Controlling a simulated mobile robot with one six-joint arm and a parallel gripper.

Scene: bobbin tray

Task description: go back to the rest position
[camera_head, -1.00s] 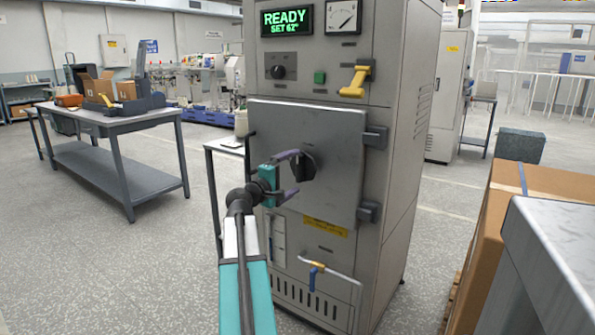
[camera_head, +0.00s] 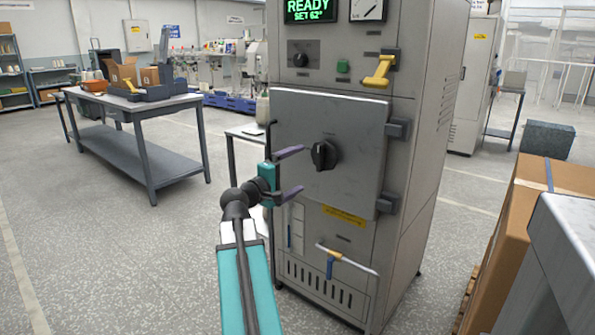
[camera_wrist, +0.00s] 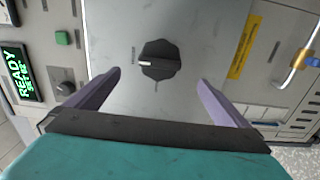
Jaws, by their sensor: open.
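My gripper (camera_head: 290,172) is open and empty in front of the grey cabinet door (camera_head: 300,115), to the left of the black door knob (camera_head: 324,155). In the wrist view my gripper (camera_wrist: 158,92) shows two purple fingers spread wide, with the knob (camera_wrist: 160,60) ahead between them and not touched. The door looks closed against the cabinet (camera_head: 425,110). The cabinet's green display (camera_head: 310,10) reads READY, SET 62°.
A yellow handle (camera_head: 380,70) and a pipe with a blue lever (camera_head: 331,267) stick out of the cabinet front. A grey table (camera_head: 140,105) with boxes stands at left. A large carton (camera_head: 520,235) and a grey surface (camera_head: 572,240) are close at right. Floor at left is clear.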

